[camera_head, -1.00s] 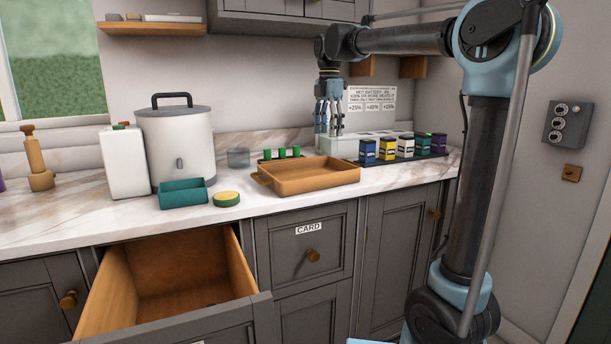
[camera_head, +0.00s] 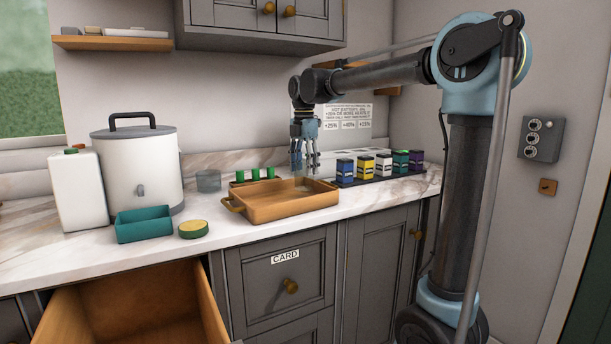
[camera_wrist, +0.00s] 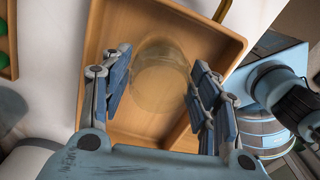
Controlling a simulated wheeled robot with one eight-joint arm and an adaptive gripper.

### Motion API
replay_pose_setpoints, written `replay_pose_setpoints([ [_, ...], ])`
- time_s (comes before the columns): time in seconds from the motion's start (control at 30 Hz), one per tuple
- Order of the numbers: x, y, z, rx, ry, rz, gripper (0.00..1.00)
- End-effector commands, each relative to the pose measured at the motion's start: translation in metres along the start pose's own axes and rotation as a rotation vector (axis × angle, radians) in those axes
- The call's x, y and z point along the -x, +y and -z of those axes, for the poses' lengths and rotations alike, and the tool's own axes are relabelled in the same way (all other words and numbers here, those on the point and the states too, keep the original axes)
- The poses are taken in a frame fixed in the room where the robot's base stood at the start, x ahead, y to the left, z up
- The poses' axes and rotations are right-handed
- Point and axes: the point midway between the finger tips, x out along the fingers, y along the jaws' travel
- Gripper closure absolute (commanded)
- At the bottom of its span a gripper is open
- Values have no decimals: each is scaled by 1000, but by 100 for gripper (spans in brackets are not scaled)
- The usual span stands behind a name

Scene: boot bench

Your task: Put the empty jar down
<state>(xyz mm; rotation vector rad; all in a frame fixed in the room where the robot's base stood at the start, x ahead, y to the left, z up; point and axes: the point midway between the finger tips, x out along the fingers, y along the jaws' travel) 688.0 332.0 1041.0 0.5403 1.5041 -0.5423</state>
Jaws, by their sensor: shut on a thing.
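My gripper (camera_head: 303,166) points down over the right rear part of the wooden tray (camera_head: 262,212). In the wrist view, a clear, empty-looking jar (camera_wrist: 160,72) lies between the two blue-grey fingers of my gripper (camera_wrist: 152,92), over the floor of the tray (camera_wrist: 92,45). The jar (camera_head: 304,185) is only faintly visible below the fingertips in the head view. My gripper is shut on it. I cannot tell whether the jar's base touches the tray.
Several coloured boxes (camera_head: 364,167) stand in a row right of the tray. Green-topped items (camera_head: 255,175) and a grey clear container (camera_head: 208,181) stand behind and left. A drawer (camera_head: 130,315) hangs open below.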

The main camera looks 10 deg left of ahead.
Motion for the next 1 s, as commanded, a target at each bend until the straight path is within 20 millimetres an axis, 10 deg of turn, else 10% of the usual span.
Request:
replay_pose_setpoints([
  [0.5, -26, 0, 0, 0, 0, 0, 73],
  [0.53, -26, 0, 0, 0, 0, 0, 40],
  [0.6, -26, 0, 0, 0, 0, 0, 24],
  [1.0, -24, 0, 0, -1, 0, 0, 24],
])
